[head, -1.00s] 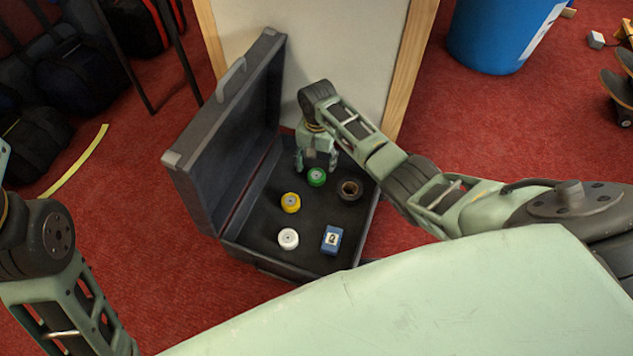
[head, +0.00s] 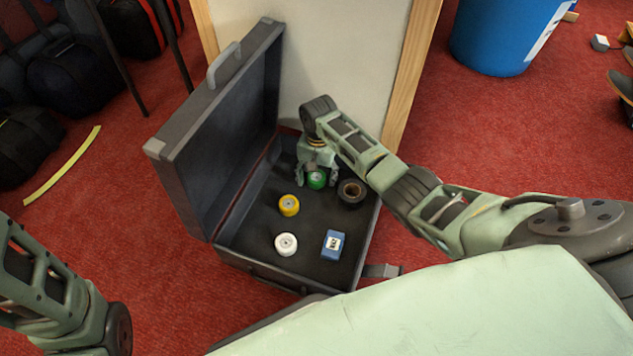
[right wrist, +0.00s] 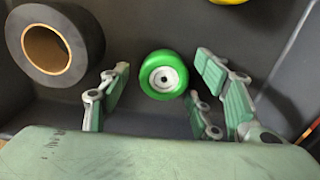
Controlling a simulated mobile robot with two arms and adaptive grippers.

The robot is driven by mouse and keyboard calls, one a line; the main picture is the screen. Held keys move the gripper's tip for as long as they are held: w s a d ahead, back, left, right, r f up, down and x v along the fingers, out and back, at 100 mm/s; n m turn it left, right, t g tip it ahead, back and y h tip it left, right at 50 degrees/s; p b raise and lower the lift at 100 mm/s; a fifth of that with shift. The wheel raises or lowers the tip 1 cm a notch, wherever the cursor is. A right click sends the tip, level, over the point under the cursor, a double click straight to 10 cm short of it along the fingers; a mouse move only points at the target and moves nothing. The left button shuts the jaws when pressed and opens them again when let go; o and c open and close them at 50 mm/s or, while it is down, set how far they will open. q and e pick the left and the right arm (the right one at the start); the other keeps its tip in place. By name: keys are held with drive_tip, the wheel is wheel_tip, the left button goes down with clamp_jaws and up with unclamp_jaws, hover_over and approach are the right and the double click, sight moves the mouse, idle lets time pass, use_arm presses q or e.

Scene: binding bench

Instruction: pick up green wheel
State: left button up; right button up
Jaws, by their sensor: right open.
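The green wheel (head: 316,180) with a pale hub lies in the open dark case (head: 262,240), near its back right. My right gripper (head: 316,178) is over it, pointing down, with its fingers around the wheel's sides. In the right wrist view the green wheel (right wrist: 163,75) shows between the open fingers of my right gripper (right wrist: 160,88), with a gap on each side. My left arm shows at the lower left of the head view, but its fingers are out of view.
A black tape roll (head: 351,193) lies just right of the wheel. A yellow wheel (head: 289,205), a white wheel (head: 286,244) and a blue box (head: 333,245) lie nearer in the case. The raised lid (head: 222,125) stands on the left. A pale board (head: 335,60) stands behind.

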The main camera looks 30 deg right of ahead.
drive_tip(key=shift+c, duration=0.5)
drive_tip(key=c, duration=1.1)
drive_tip(key=shift+r, duration=0.15)
